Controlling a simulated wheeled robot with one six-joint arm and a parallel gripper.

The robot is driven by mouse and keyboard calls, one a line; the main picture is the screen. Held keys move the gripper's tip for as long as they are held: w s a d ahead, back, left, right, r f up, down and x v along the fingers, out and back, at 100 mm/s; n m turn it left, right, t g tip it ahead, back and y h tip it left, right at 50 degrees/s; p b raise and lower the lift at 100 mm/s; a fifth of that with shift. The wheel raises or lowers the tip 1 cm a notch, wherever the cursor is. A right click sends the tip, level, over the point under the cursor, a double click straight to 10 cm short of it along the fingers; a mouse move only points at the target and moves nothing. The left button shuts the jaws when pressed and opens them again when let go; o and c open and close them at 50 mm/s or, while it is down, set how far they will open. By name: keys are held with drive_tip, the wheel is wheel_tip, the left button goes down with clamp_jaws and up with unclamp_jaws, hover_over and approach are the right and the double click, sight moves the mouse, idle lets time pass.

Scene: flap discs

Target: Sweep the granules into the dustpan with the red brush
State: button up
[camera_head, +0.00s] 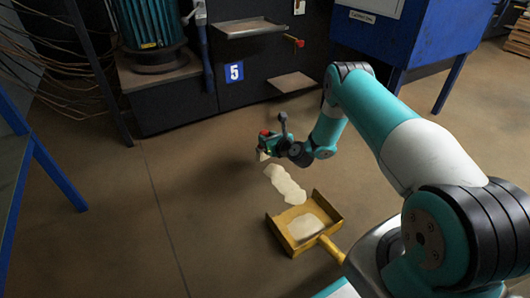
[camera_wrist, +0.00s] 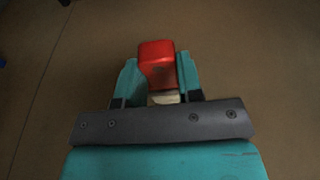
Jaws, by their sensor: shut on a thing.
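My gripper (camera_head: 268,143) is over the floor, beyond the far end of the granules. It is shut on the red brush (camera_wrist: 157,62), whose red block sits between the two teal fingers in the wrist view. A pale strip below the red block shows between the fingers. The brush also shows as a small red patch in the head view (camera_head: 265,132). The pale granules (camera_head: 286,184) lie in a strip on the floor leading toward the yellow dustpan (camera_head: 329,207). More pale granules (camera_head: 305,227) lie inside the dustpan. Its handle points toward my base.
A dark machine with a blue number 5 sign (camera_head: 234,72) and small shelves (camera_head: 292,82) stands behind. A blue cabinet (camera_head: 380,45) is at the back right, a blue frame (camera_head: 50,165) at the left. The brown floor left of the granules is clear.

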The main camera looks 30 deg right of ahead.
drive_tip(key=w, duration=0.1)
drive_tip(key=w+b, duration=0.1)
drive_tip(key=f+m+h, duration=0.1)
drive_tip(key=shift+w+d+f, duration=0.1)
drive_tip(key=shift+w+d, duration=0.2)
drive_tip(key=shift+w, duration=0.1)
drive_tip(key=shift+w+f+b, duration=0.1)
drive_tip(key=shift+f+b, duration=0.05)
drive_tip(key=shift+b, duration=0.25)
wheel_tip(320, 180, down, 4)
drive_tip(key=b, duration=0.3)
drive_tip(key=shift+r, duration=0.2)
drive_tip(key=shift+r+p, duration=0.35)
drive_tip(key=shift+f, duration=0.2)
